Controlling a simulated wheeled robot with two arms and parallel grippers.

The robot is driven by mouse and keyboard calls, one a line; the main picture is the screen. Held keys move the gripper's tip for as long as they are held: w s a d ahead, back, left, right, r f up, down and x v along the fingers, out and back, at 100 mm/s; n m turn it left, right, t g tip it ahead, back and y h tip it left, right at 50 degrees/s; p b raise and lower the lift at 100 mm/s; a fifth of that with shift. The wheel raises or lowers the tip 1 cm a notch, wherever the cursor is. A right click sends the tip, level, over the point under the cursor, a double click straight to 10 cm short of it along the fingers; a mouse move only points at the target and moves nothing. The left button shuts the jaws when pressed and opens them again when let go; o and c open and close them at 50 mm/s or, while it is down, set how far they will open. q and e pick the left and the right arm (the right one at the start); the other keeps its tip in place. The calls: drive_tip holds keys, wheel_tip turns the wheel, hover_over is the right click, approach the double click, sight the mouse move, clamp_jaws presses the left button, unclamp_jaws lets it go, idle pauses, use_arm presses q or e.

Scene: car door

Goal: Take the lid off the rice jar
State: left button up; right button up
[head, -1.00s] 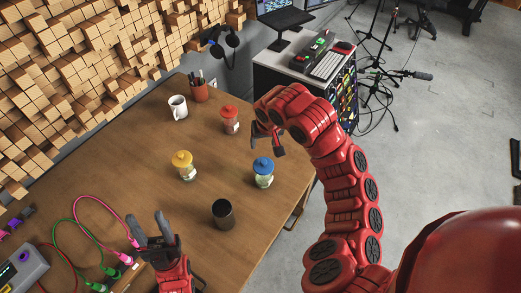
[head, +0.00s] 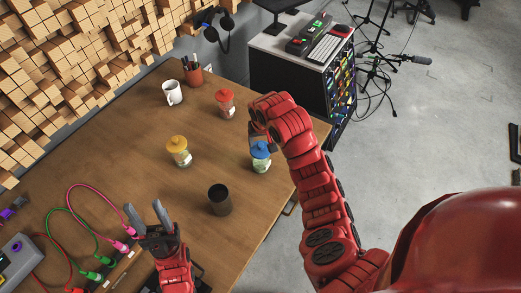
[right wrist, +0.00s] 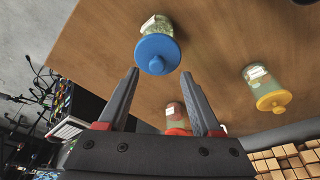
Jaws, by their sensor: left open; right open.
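Three clear jars with coloured lids stand on the wooden table: a blue-lidded jar (head: 261,164), a yellow-lidded jar (head: 179,157) and a red-lidded jar (head: 226,108). Their labels are too small to read, so I cannot tell which holds rice. My right gripper (right wrist: 160,74) is open and empty. In the right wrist view the blue lid (right wrist: 157,53) lies just beyond the gap between its fingertips, with no clear contact. The red lid (right wrist: 178,132) shows between the fingers, further off, and the yellow lid (right wrist: 273,101) is to the right. My left gripper (head: 148,210) is open and empty.
A dark cup (head: 219,200) stands in front of the jars. A white mug (head: 172,93) and a pen holder (head: 194,75) are at the back. Cables and a grey device (head: 20,262) lie at the left. The table edge runs close right of the blue-lidded jar.

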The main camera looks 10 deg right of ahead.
sight(261, 145)
drive_tip(key=shift+w+f+p, duration=0.15)
drive_tip(key=shift+f+p, duration=0.05)
drive_tip(key=shift+p, duration=0.2)
drive_tip(key=p+x, duration=0.1)
drive_tip(key=x, duration=0.2)
drive_tip(key=shift+w+d+r+p, duration=0.1)
drive_tip(key=shift+d+p, duration=0.1)
drive_tip(key=shift+p, duration=0.15)
drive_tip(key=shift+x, duration=0.8)
clamp_jaws()
